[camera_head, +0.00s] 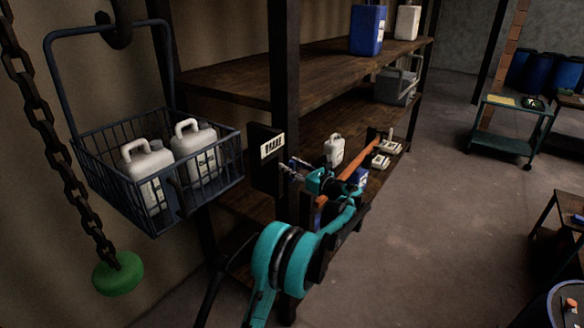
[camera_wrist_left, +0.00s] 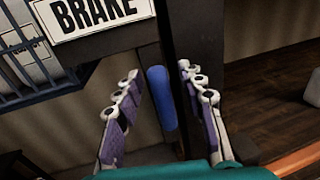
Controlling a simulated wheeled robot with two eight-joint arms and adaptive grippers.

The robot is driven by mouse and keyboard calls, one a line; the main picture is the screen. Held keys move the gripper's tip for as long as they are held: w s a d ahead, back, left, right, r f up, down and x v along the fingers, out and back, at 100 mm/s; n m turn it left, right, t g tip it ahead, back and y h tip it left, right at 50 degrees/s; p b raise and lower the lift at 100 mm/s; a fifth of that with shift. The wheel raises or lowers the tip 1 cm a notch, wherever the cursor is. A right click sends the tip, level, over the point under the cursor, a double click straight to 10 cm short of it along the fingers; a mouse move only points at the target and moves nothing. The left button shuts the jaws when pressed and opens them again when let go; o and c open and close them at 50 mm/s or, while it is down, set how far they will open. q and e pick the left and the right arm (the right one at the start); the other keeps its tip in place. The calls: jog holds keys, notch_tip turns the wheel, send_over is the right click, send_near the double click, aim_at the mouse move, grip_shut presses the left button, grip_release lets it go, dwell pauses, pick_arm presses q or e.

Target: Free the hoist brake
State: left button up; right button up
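A dark post plate carries a white BRAKE label (camera_head: 272,145), which also shows large in the left wrist view (camera_wrist_left: 93,14). Below the label, a blue brake handle (camera_wrist_left: 162,98) hangs close to a dark post. My left gripper (camera_head: 297,168) reaches up to the plate. In the left wrist view its fingers (camera_wrist_left: 162,108) are open, one on each side of the blue handle, with gaps visible between them and it. My right gripper is not in view.
A rusty chain (camera_head: 35,105) with a green weight (camera_head: 118,274) hangs left of the basket. Wooden shelves (camera_head: 240,75) with containers stand behind the arm. An orange bar (camera_head: 357,160) runs beside it. The floor (camera_head: 430,220) to the right is mostly clear, up to a cart (camera_head: 505,127).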

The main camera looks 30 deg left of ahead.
pick_arm(q)
grip_shut()
jog(key=shift+n, duration=0.3)
jog(key=n, duration=0.2)
jog(key=s+n+y+b, duration=0.1)
jog(key=n, duration=0.1)
jog(key=shift+f+n, duration=0.2)
jog(key=shift+n, duration=0.1)
jog(key=shift+s+a+f+n+g+y+b, duration=0.15)
jog(key=shift+f+n+g+y+b, duration=0.3)
jog(key=shift+n, duration=2)
jog(key=shift+s+d+f+n+g+y+b, duration=0.15)
jog(key=shift+s+n+g+b, duration=0.35)
jog(key=shift+n, duration=2)
jog(key=shift+a+f+n+g+y+b, duration=0.1)
jog(key=shift+f+n+g+y+b, duration=0.4)
jog(key=shift+n, duration=1.95)
jog(key=shift+r+n+g, duration=0.1)
jog(key=shift+n+g, duration=0.2)
jog(key=shift+g, duration=0.05)
